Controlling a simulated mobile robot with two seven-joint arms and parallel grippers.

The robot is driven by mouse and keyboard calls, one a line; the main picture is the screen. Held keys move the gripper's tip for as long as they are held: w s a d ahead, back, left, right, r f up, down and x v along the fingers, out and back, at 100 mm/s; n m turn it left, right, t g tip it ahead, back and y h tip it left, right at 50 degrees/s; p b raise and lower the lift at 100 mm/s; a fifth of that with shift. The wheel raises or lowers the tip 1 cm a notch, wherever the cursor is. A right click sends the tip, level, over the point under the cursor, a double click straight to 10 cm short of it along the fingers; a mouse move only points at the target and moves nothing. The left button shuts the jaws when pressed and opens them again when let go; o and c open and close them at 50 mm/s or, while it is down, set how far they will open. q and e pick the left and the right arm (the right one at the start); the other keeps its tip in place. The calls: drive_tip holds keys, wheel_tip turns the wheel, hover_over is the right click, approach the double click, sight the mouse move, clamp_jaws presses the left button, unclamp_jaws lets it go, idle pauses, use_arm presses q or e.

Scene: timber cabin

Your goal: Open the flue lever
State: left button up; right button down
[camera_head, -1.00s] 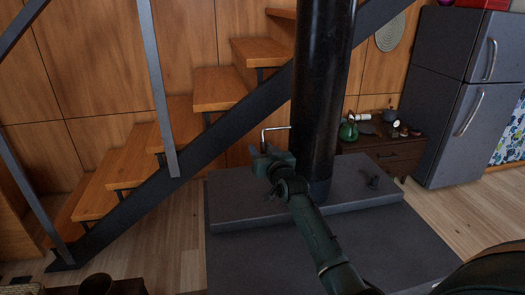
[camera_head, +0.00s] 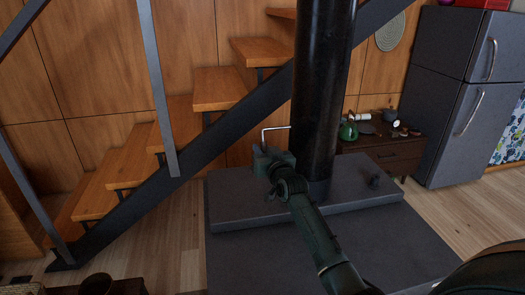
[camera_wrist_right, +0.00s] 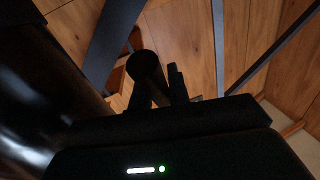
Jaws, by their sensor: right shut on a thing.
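The flue lever (camera_head: 275,128) is a thin, light metal rod that sticks out to the left from the black stove pipe (camera_head: 322,80) and bends down at its outer end. My right gripper (camera_head: 262,151) is at the lower end of this bent part, left of the pipe, and is shut on the lever. In the right wrist view the fingers (camera_wrist_right: 162,90) look very dark, with a dark round knob (camera_wrist_right: 143,65) at them. The exact contact is hard to see there. My left gripper is not in view.
A grey stone hearth (camera_head: 235,200) lies under the pipe. The sloping stair beam (camera_head: 215,135) and wooden treads stand behind and to the left. A low dark cabinet (camera_head: 385,158) with a green bottle (camera_head: 348,131) and a grey fridge (camera_head: 440,120) stand at the right.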

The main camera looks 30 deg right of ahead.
use_arm(q)
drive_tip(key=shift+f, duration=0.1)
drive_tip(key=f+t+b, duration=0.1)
drive_tip(key=b, duration=0.5)
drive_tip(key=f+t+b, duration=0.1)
drive_tip(key=b, duration=0.5)
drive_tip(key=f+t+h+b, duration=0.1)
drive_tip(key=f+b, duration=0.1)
drive_tip(key=b, duration=0.4)
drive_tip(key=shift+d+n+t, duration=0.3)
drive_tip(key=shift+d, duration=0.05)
use_arm(e)
drive_tip(key=w+t, duration=0.1)
drive_tip(key=t, duration=0.1)
drive_tip(key=w+n+t, duration=0.1)
drive_tip(key=t, duration=0.1)
drive_tip(key=w+t, duration=0.1)
drive_tip(key=t, duration=0.1)
drive_tip(key=shift+d, duration=0.4)
drive_tip(key=c, duration=1.3)
unclamp_jaws()
drive_tip(key=shift+w, duration=0.1)
